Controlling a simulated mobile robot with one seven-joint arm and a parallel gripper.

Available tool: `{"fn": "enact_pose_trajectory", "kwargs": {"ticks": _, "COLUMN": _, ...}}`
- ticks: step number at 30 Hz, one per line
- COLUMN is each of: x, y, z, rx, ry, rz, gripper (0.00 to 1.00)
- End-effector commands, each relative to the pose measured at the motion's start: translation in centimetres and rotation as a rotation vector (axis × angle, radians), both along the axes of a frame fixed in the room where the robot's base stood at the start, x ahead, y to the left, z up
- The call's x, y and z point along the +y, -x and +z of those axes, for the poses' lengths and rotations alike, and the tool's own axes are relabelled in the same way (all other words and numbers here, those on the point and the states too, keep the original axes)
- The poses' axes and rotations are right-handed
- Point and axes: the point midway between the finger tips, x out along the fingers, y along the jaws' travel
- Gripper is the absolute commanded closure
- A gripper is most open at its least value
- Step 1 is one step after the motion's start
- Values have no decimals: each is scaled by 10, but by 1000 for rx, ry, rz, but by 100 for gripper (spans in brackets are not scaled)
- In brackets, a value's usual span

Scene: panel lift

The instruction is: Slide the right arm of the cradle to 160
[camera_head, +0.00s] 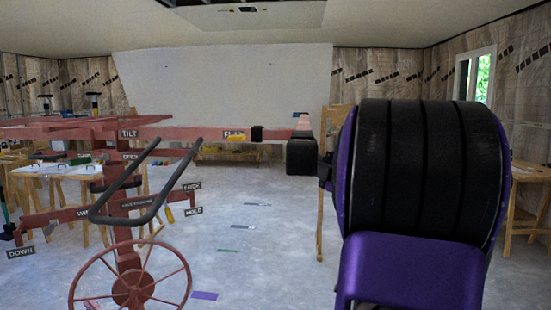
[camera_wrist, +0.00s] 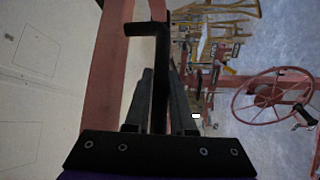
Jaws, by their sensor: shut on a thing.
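The red panel lift stands on the left in the head view, with its cradle (camera_head: 60,130) on top. The cradle's right arm (camera_head: 190,133) is a red beam reaching right to a raised red end. In the wrist view a wide red beam (camera_wrist: 106,75) runs along the left of my gripper (camera_wrist: 161,78). My gripper is shut on a black bent bar (camera_wrist: 147,29) that stands between its fingers beside the beam. No scale number can be read.
The lift's red handwheel (camera_head: 132,287) and black handle (camera_head: 150,215) are at lower left. Wooden sawhorses and tables (camera_head: 519,200) stand at the sides. The middle floor (camera_head: 270,225) is mostly clear.

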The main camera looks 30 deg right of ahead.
Motion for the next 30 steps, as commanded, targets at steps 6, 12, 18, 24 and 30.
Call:
{"fn": "enact_pose_trajectory", "kwargs": {"ticks": 6, "x": -46, "y": 38, "z": 0, "rx": 0, "ry": 0, "rz": -7, "gripper": 100}}
{"fn": "enact_pose_trajectory", "kwargs": {"ticks": 12, "x": -71, "y": 60, "z": 0, "rx": 0, "ry": -1, "rz": -5, "gripper": 100}}
{"fn": "enact_pose_trajectory", "kwargs": {"ticks": 18, "x": -81, "y": 69, "z": 0, "rx": 0, "ry": 1, "rz": -3, "gripper": 100}}
{"fn": "enact_pose_trajectory", "kwargs": {"ticks": 24, "x": -82, "y": 70, "z": 0, "rx": -1, "ry": 1, "rz": -1, "gripper": 100}}
{"fn": "enact_pose_trajectory", "kwargs": {"ticks": 30, "x": -81, "y": 69, "z": 0, "rx": -1, "ry": 0, "rz": 0, "gripper": 70}}
